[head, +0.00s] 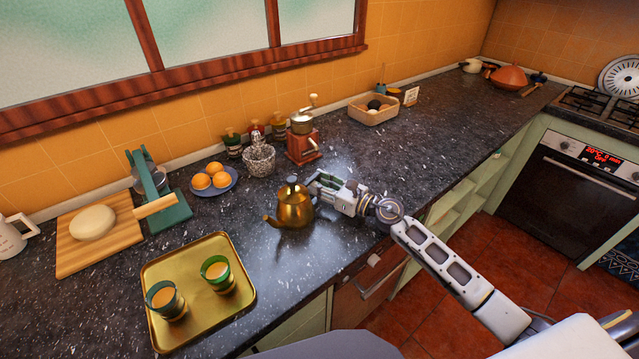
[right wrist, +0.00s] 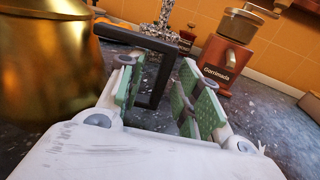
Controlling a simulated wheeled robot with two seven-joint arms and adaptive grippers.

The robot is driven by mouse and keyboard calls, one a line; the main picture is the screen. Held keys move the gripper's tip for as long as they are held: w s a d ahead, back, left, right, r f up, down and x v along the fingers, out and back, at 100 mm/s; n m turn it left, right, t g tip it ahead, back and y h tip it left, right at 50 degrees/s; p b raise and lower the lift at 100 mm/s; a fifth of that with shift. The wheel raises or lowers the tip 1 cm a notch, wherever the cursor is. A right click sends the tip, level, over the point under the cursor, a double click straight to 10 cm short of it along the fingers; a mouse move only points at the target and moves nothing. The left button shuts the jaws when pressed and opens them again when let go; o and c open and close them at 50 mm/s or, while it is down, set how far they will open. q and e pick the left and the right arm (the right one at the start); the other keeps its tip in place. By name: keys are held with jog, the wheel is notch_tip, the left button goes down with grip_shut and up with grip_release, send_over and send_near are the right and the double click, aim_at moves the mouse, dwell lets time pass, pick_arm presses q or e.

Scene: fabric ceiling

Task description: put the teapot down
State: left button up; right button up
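The brass teapot (head: 293,207) is upright and appears to stand on the dark speckled counter (head: 370,230), with its spout pointing left. Its body fills the left of the right wrist view (right wrist: 45,65). My right gripper (head: 322,184) is at the teapot's right, on the handle side. In the right wrist view its green-padded fingers (right wrist: 160,95) are apart. The black handle (right wrist: 157,75) stands between them, nearer the left finger, with a gap to the right finger. The teapot's base is hidden in the wrist view. My left gripper is not in view.
A gold tray (head: 205,330) with two glasses is at the front left. A blue plate of oranges (head: 228,188), a glass jar (head: 260,160) and a red coffee grinder (head: 303,148) stand behind the teapot. Counter between tray and teapot is clear.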

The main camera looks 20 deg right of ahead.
jog(key=shift+s+d, duration=0.25)
jog(key=shift+s, duration=0.05)
jog(key=shift+s+d, duration=0.45)
jog(key=shift+s, duration=0.1)
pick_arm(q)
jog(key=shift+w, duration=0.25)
pick_arm(e)
jog(key=shift+v, duration=2.9)
jog(key=shift+r, duration=0.1)
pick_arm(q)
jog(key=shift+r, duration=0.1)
pick_arm(e)
jog(key=shift+r, duration=0.1)
notch_tip(320, 180, up, 2)
jog(key=shift+r+p, duration=0.15)
jog(key=shift+p, duration=1.1)
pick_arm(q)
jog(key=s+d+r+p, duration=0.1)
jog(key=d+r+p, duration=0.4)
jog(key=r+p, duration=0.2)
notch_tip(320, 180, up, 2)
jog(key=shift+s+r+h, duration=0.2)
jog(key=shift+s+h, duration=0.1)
pick_arm(e)
notch_tip(320, 180, up, 7)
jog(key=shift+r, duration=0.2)
